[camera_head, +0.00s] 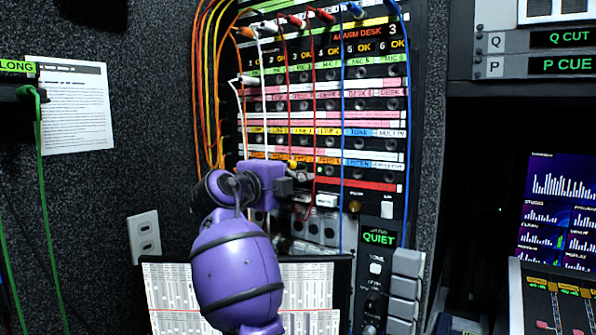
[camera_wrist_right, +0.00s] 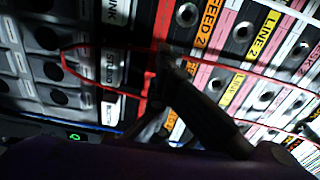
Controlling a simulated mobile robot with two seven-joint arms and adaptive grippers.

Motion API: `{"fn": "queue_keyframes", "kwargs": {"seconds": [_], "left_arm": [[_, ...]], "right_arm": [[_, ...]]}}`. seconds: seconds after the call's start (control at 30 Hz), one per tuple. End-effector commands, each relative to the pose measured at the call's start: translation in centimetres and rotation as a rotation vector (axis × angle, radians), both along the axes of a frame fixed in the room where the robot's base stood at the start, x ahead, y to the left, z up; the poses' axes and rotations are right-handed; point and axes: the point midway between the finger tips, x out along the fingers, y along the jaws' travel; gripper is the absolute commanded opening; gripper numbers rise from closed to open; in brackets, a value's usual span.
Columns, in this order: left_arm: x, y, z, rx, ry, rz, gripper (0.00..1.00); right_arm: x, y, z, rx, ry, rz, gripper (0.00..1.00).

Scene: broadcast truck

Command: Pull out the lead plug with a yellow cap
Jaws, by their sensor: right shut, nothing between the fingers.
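The patch panel (camera_head: 325,105) carries rows of sockets with pink, green, yellow and orange label strips. My right gripper (camera_head: 300,184) is at its lower rows, in front of the panel, shut with nothing held. In the right wrist view its dark fingers (camera_wrist_right: 190,90) point at the sockets beside an orange FEED 2 label. A small yellow spot (camera_head: 292,164) shows just above the fingers in the head view; I cannot tell whether it is a plug cap or a label. No yellow cap is clear in the wrist view. My left gripper is out of view.
A thin red lead (camera_wrist_right: 110,47) loops across the sockets near the fingers. Yellow and orange leads (camera_head: 204,100) hang at the panel's left edge, and a blue lead (camera_head: 342,130) runs down its front.

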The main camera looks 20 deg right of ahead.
Motion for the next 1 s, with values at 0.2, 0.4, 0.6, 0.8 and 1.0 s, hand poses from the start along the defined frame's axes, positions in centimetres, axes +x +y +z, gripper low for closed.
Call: {"fn": "queue_keyframes", "kwargs": {"seconds": [0.2,0.4,0.6,0.8,1.0], "left_arm": [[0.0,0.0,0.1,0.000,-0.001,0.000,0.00],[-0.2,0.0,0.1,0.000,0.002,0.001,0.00],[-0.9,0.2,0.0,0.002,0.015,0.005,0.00],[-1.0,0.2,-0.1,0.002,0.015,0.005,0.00],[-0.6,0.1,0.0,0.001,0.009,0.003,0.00]], "right_arm": [[-0.3,0.2,2.0,-0.019,-0.033,0.005,0.00],[-0.4,0.2,2.2,-0.020,-0.036,0.004,0.00],[-0.3,0.1,2.1,-0.018,-0.033,0.003,0.14],[-0.2,0.1,1.6,-0.015,-0.027,0.003,0.40],[-0.2,0.1,1.3,-0.011,-0.021,0.003,0.62]]}}
